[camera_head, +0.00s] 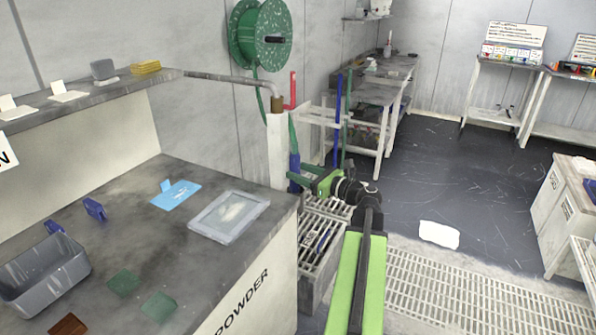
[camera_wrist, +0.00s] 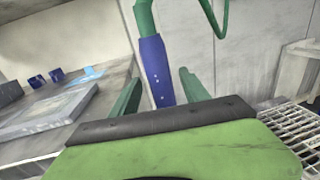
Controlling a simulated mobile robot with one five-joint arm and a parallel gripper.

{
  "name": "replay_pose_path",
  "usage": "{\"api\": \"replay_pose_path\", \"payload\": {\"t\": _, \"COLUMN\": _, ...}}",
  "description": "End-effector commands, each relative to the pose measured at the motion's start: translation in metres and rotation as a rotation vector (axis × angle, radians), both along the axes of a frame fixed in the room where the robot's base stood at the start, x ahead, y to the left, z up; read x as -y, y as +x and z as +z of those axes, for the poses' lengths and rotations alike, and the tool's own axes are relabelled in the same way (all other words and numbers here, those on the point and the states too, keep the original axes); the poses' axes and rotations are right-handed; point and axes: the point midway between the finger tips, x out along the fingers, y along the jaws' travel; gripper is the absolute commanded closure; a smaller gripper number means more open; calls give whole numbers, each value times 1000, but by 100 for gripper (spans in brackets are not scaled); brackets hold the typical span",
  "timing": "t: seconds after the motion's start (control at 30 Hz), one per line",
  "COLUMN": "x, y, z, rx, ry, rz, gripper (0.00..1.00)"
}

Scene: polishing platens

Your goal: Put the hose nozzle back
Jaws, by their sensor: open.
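The hose nozzle (camera_head: 294,172) is blue and hangs upright on a green hose beside the white post (camera_head: 277,150). In the wrist view the nozzle (camera_wrist: 155,72) stands between my two green fingers, with gaps on both sides. Its lower end is hidden behind my gripper's body. My gripper (camera_head: 300,177) is open and reaches to the nozzle at the post. It also shows in the wrist view (camera_wrist: 158,92). The green hose (camera_head: 291,132) runs behind the post towards a green reel (camera_head: 262,35) on the wall. I cannot make out a nozzle holder.
A red handle (camera_head: 293,90) stands by the post. Floor grating (camera_head: 450,295) lies at right.

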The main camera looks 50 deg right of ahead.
Motion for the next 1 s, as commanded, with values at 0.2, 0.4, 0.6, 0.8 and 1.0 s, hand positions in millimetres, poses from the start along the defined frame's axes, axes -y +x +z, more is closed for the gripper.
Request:
{"api": "replay_pose_path", "payload": {"t": 0.2, "x": 6, "y": -57, "z": 0, "rx": 0, "ry": 0, "rz": -5, "gripper": 46}}
{"api": "replay_pose_path", "payload": {"t": 0.4, "x": 11, "y": -94, "z": 0, "rx": 0, "ry": 0, "rz": -2, "gripper": 46}}
{"api": "replay_pose_path", "payload": {"t": 0.6, "x": 12, "y": -105, "z": 0, "rx": 0, "ry": 0, "rz": 0, "gripper": 46}}
{"api": "replay_pose_path", "payload": {"t": 0.8, "x": 12, "y": -104, "z": 0, "rx": 0, "ry": 0, "rz": 1, "gripper": 46}}
{"api": "replay_pose_path", "payload": {"t": 1.0, "x": 12, "y": -104, "z": 0, "rx": 0, "ry": 0, "rz": 0, "gripper": 46}}
